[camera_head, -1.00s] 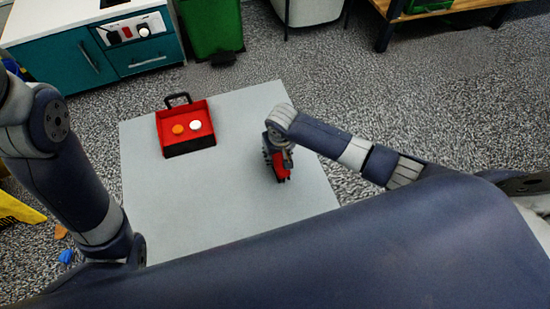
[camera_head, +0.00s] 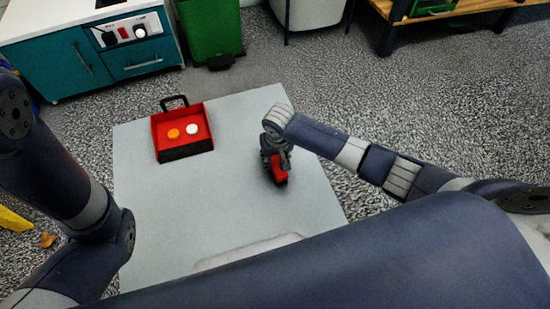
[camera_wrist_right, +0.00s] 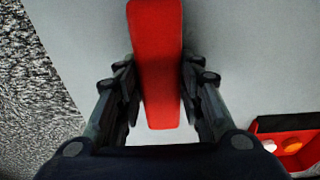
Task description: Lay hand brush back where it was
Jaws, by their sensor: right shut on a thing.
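The red hand brush (camera_head: 280,176) is under my right gripper (camera_head: 277,160), over the right part of the pale grey table (camera_head: 215,215). In the right wrist view the long red body of the brush (camera_wrist_right: 156,60) runs up and down between the two dark fingers, which are shut on it on both sides. A dark shadow lies close around the brush; I cannot tell whether it touches the table. Its bristles are hidden. My left arm comes in at the left; its gripper does not show.
The table between tray and brush is clear. Behind are a teal cabinet (camera_head: 50,65) and a green bin (camera_head: 212,30).

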